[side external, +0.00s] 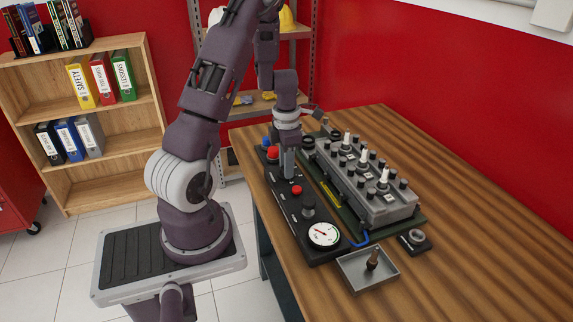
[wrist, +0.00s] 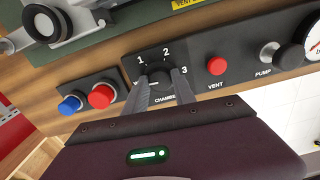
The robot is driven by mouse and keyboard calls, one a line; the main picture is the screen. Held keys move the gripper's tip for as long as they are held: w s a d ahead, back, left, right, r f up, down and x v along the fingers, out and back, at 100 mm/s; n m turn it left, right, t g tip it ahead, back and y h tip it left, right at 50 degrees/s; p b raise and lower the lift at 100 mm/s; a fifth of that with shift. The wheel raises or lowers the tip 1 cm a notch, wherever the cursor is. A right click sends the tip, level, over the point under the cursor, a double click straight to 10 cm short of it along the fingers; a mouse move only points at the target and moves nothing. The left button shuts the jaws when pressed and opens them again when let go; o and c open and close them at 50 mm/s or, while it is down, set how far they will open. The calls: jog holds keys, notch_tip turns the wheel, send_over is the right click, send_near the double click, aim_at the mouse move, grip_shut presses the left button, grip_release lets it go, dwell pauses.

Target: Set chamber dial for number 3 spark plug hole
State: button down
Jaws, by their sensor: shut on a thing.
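The black chamber dial (wrist: 158,76) sits on a dark plate marked 1, 2 and 3 in the wrist view, with 3 at the right. My gripper (wrist: 160,82) has one finger on each side of the knob and is shut on it. A small pale mark shows at the knob's left, by the left finger; the exact setting is hard to read. In the side view my gripper (side external: 288,174) points down at the control panel (side external: 283,204) and hides the dial. The engine block (side external: 375,194) stands behind the panel with several white spark plugs in its top.
A red vent button (wrist: 216,66) and the pump knob (wrist: 288,56) lie right of the dial; red (wrist: 101,96) and blue (wrist: 70,104) knobs lie left. A gauge (side external: 323,235) and metal tray (side external: 353,278) are at the near end. The table's right side is clear.

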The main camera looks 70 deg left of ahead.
jog(key=m, duration=1.8)
jog(key=shift+m, duration=0.3)
jog(key=m, duration=1.2)
jog(key=shift+m, duration=2.2)
